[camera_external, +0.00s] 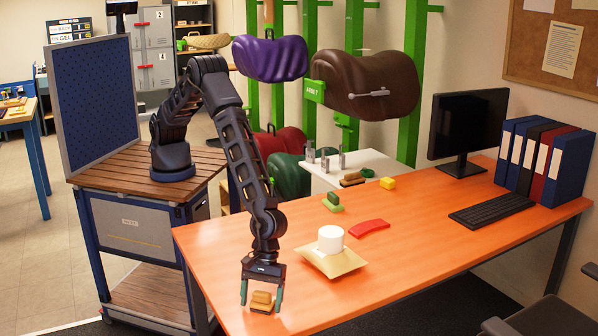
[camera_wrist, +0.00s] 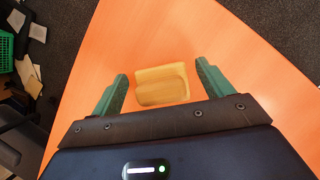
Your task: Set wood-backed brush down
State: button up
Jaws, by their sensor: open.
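The wood-backed brush (camera_external: 262,301) rests on the orange desk (camera_external: 420,240) near its front left corner. In the wrist view the brush (camera_wrist: 162,85) lies between and just ahead of the green fingers, with a gap on each side. My gripper (camera_external: 261,300) points down over the brush, fingers apart on either side of it. It also shows open in the wrist view (camera_wrist: 163,85). The underside of the brush is hidden.
A white cylinder (camera_external: 331,238) stands on a tan square piece (camera_external: 335,262) to the right. A monitor (camera_external: 467,124) and keyboard (camera_external: 492,209) stand right. The desk edge is close to the brush.

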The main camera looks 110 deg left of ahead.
jog(key=s+a+r+m+t, duration=0.1)
jog(key=a+r+m, duration=0.1)
jog(key=a+r, duration=1.1)
jog(key=s+a+r+m, duration=0.1)
jog(key=a+r+m, duration=0.2)
jog(key=a+r, duration=0.9)
jog(key=s+a+r+m+t+y, duration=0.1)
jog(key=s+a+r+m, duration=0.1)
jog(key=s+a+r, duration=0.35)
jog(key=s+a+r+m, duration=0.2)
jog(key=a+r, duration=0.5)
jog(key=r, duration=0.3)
jog(key=s+a+r+m+t+y, duration=0.1)
jog(key=s+a+r+m, duration=0.15)
jog(key=s+a, duration=0.45)
jog(key=s+a+r+m+t, duration=0.1)
jog(key=s+a+r+m, duration=0.15)
jog(key=s+a, duration=0.5)
jog(key=s+a+f+m+y, duration=0.1)
jog(key=s+a, duration=0.3)
jog(key=s, duration=0.4)
jog(key=s+a+f+m+y, duration=0.1)
jog(key=s+a+m, duration=0.2)
jog(key=s, duration=0.5)
jog(key=shift+a+t, duration=0.3)
jog(key=shift+a, duration=0.55)
